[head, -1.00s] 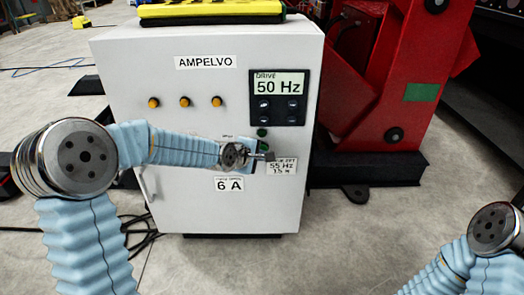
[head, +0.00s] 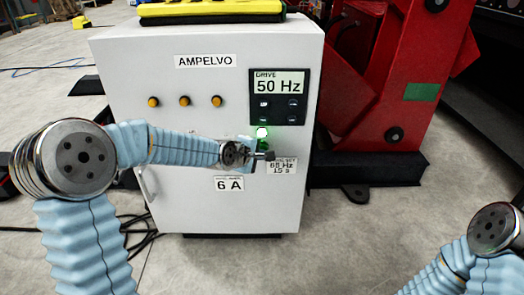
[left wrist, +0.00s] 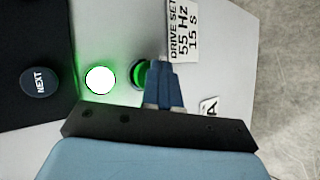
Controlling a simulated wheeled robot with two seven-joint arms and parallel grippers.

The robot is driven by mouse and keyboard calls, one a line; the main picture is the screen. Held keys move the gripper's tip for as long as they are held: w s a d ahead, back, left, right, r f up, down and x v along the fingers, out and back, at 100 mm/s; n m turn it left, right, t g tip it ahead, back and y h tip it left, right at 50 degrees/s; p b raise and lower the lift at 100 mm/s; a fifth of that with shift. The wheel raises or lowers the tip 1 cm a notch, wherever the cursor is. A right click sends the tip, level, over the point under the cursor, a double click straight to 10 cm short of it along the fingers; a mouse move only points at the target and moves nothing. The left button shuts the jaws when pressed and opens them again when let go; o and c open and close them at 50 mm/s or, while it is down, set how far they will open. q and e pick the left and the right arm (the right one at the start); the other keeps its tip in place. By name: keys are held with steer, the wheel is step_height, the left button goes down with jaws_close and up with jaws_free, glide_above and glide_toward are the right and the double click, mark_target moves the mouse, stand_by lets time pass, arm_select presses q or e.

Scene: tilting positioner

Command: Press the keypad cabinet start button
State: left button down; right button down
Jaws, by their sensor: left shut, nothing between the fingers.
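The white keypad cabinet (head: 180,110) stands upright in front of me, marked AMPELVO. A round lamp (head: 262,132) below its dark display panel glows bright green; it also shows in the left wrist view (left wrist: 99,80). Beside it, a green round button (left wrist: 138,74) with a dark rim is partly covered by my left fingertips. My left gripper (head: 268,156) is shut and empty, its tips (left wrist: 158,66) at this button's edge; whether they touch it I cannot tell. In the head view the gripper hides the button. My right gripper is out of view; only its arm shows at lower right.
The dark keypad panel (head: 279,97) reads DRIVE 50 Hz. Three amber lamps (head: 184,101) sit on the cabinet's left half. A DRIVE SET label (left wrist: 183,30) is beside the fingertips. A red machine (head: 400,80) stands to the right. A yellow-and-black item (head: 210,10) lies on top.

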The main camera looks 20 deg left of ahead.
arm_select(q)
steer(key=shift+s+d, duration=0.15)
steer(key=shift+s, duration=0.4)
steer(key=s, duration=0.2)
steer(key=s+d, duration=0.1)
steer(key=s, duration=0.1)
steer(key=shift+s+d+b, duration=0.2)
steer(key=shift+s+b, duration=0.2)
stand_by(0.4)
